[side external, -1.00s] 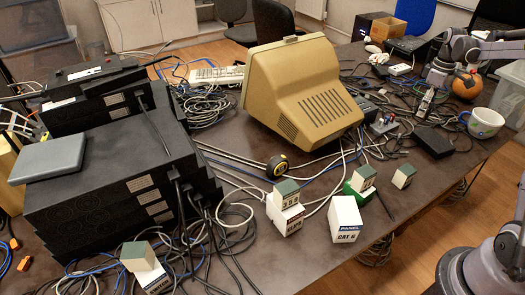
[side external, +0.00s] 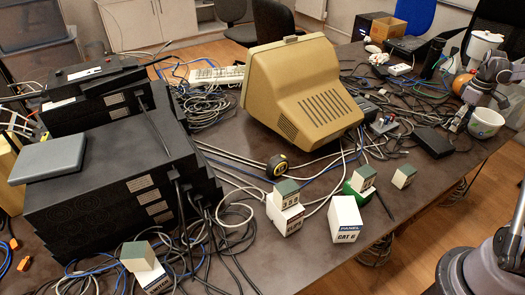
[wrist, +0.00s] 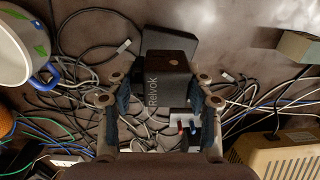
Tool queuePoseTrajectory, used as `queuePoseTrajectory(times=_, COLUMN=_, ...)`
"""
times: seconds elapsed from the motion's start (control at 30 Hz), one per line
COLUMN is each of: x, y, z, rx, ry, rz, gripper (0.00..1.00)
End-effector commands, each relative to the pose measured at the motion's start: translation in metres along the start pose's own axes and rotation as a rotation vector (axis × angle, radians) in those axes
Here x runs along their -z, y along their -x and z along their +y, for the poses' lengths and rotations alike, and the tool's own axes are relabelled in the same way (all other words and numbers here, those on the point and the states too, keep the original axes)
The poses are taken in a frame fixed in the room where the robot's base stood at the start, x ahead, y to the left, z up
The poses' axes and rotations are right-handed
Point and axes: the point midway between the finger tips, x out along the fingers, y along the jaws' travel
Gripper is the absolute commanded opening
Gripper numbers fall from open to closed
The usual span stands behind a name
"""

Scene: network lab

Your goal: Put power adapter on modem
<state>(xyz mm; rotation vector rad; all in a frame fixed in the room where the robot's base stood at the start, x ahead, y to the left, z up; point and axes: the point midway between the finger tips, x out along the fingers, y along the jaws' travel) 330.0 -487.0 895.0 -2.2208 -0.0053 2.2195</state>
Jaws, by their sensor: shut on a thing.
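The power adapter, a black block with lettering (wrist: 168,76), is between the two fingers of my gripper (wrist: 162,97) in the wrist view. The fingers are shut on its sides. A flat black box, which looks like the modem (wrist: 168,40), lies on the table just beyond the adapter in that view and is partly hidden by it. In the side view the black box (side external: 433,141) lies near the table's right edge. My gripper (side external: 457,121) points down just right of and behind it there. The adapter is too small to make out clearly in the side view.
A white cup (side external: 486,123) with a blue handle stands close right of my gripper. An orange ball (side external: 462,82) is behind my arm. Loose cables (wrist: 80,95) cover the table around.

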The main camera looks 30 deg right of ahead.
Motion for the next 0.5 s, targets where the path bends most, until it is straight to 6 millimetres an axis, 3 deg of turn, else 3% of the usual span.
queuePoseTrajectory(times=0.2, x=0.039, y=-0.023, z=-0.005, rx=0.0, ry=0.002, rz=0.0, gripper=0.15)
queuePoseTrajectory(times=0.5, x=0.051, y=-0.037, z=-0.007, rx=0.0, ry=-0.001, rz=0.0, gripper=0.15)
